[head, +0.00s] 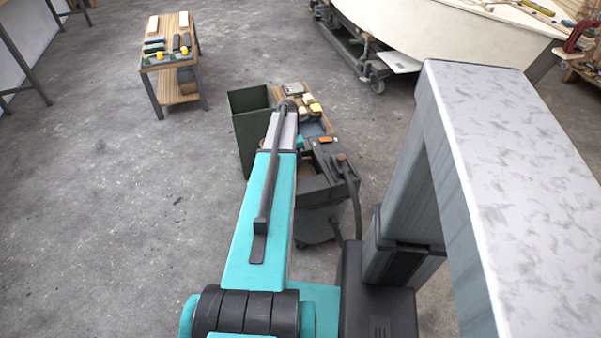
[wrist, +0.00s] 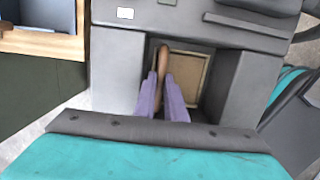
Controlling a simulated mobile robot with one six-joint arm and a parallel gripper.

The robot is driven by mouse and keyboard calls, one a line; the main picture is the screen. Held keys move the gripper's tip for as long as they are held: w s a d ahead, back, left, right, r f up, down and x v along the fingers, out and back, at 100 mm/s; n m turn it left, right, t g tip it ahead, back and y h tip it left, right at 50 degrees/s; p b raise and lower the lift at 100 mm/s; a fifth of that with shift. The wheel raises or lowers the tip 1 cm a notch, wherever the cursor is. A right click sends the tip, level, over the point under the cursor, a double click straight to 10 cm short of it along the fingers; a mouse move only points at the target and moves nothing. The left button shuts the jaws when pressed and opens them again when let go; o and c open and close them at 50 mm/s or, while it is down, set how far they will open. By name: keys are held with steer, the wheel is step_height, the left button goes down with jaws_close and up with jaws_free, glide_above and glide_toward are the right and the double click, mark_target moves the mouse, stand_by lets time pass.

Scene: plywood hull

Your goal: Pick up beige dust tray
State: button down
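A beige, square, tray-like panel with a darker rim (wrist: 188,78) lies in a recess of a grey machine in the wrist view; I take it to be the dust tray. Its left part is hidden. The two purplish fingers of my gripper (wrist: 163,88) reach over the recess, apart from each other. A rounded brown piece (wrist: 163,60) shows between and beyond them; I cannot tell whether it belongs to the tray or touches a finger. In the head view my arm hides the gripper, and the tray cannot be made out clearly.
Grey walls of the machine (wrist: 222,82) stand close on both sides of the recess. In the head view a dark green bin (head: 246,130) stands left of the machine (head: 325,180). A wooden table (head: 178,88) is farther back; a boat hull (head: 440,35) is behind. Floor at left is clear.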

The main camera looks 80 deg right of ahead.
steer(key=shift+r, duration=0.15)
step_height(320, 180, up, 10)
stand_by(0.9)
stand_by(0.3)
